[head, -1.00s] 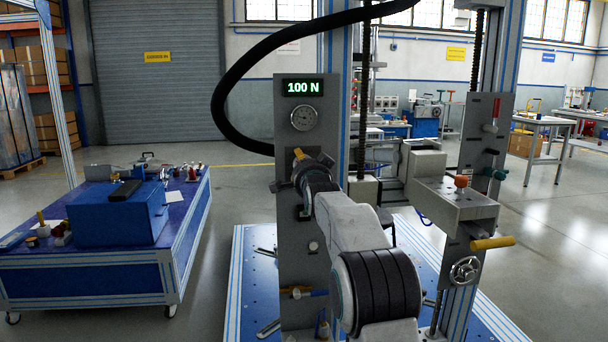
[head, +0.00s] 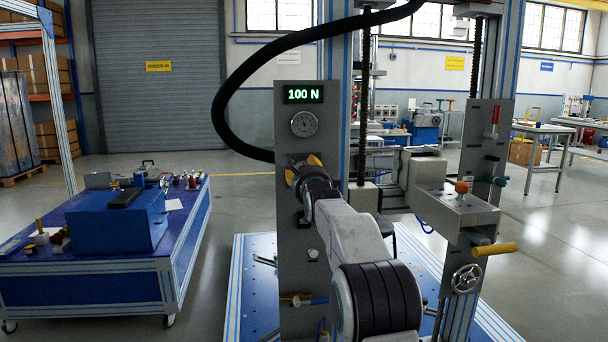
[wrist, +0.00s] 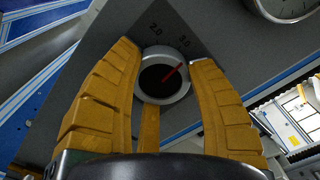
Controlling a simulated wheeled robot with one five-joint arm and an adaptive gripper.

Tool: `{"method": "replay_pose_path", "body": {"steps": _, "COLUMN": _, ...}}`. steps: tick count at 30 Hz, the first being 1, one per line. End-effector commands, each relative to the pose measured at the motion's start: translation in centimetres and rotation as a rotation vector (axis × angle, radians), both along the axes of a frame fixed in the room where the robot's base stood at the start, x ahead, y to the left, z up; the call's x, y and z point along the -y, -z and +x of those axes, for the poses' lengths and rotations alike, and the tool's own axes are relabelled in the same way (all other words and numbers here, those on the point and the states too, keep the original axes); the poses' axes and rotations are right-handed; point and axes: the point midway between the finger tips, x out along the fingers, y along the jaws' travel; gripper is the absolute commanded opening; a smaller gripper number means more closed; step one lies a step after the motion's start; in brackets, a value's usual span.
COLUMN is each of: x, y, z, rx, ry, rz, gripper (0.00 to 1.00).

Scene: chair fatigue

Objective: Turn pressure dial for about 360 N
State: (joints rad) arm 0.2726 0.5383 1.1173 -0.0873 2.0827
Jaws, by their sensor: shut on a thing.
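The pressure dial (wrist: 163,76) is a round dark knob with a pale rim and a red pointer. In the head view my gripper (head: 303,165) is at the grey panel (head: 290,225), and my arm and fingers hide the dial. The green display (head: 303,94) above reads 100 N.
A round gauge (head: 304,124) sits on the panel between the display and my gripper. A black hose (head: 226,88) arcs to the left of the panel. A blue workbench (head: 85,270) stands at left, with clear floor between it and the rig.

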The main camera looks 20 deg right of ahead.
Motion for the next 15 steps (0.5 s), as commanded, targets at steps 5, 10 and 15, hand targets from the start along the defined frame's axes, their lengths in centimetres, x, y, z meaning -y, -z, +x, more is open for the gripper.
{"method": "replay_pose_path", "body": {"steps": 5, "x": 0.28, "y": -0.16, "z": -0.1, "rx": 0.035, "ry": 0.004, "rz": 0.109, "gripper": 0.2}}
{"method": "replay_pose_path", "body": {"steps": 10, "x": 0.27, "y": -0.06, "z": -0.09, "rx": 0.054, "ry": 0.004, "rz": 0.182, "gripper": 0.2}}
{"method": "replay_pose_path", "body": {"steps": 15, "x": 0.28, "y": 0.04, "z": -0.08, "rx": 0.064, "ry": 0.003, "rz": 0.224, "gripper": 0.2}}
